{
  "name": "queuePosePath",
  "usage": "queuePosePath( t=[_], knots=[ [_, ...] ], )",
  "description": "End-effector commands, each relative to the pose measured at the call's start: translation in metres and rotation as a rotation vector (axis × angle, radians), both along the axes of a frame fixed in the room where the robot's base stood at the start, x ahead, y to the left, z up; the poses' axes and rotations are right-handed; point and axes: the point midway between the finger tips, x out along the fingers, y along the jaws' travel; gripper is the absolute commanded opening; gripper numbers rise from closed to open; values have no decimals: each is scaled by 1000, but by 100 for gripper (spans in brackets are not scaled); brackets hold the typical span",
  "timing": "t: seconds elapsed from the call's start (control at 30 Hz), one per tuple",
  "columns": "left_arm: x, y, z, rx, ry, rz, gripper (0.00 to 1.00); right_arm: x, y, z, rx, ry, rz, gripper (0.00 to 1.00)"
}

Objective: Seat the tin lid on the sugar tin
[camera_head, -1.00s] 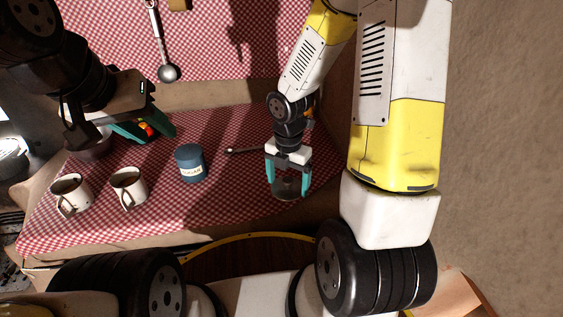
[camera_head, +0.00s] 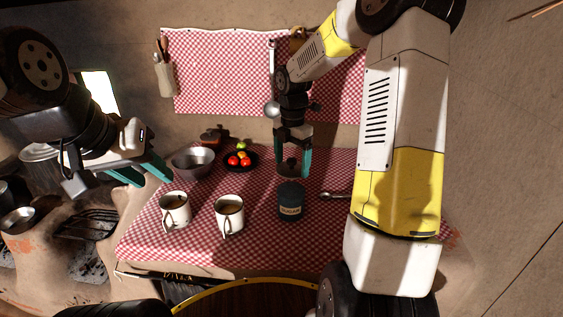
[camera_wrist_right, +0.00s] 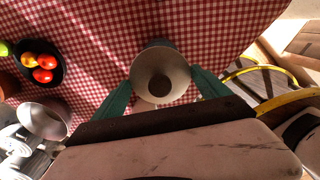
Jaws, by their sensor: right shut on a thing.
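The blue sugar tin (camera_head: 291,206) stands upright on the checked cloth in the head view, with its label facing me. My right gripper (camera_head: 293,172) is shut on the tin lid (camera_head: 290,166), just above and behind the tin in the picture. In the right wrist view the lid (camera_wrist_right: 172,63) is a pale disc with a dark round centre between the teal fingers. The height gap between lid and tin is hard to judge. My left gripper (camera_head: 140,173) is open and empty, left of the cloth.
Two white mugs (camera_head: 229,212) (camera_head: 174,208) stand left of the tin. A metal bowl (camera_head: 192,163) and a dark plate of fruit (camera_head: 240,160) are behind them. A spoon (camera_head: 334,195) lies to the right of the tin. A ladle (camera_head: 271,108) hangs at the back wall.

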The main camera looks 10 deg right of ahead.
Motion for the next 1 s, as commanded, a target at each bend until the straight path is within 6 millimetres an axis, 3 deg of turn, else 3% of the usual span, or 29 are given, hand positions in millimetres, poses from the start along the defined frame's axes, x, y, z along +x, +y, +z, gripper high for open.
queuePosePath(
  t=[0.6,1.0],
  knots=[
    [0,0,0,0,0,0,39,-1,0,-52,0,1,-1,47],
    [0,0,0,0,0,0,39,0,0,-60,0,0,0,47]
  ],
)
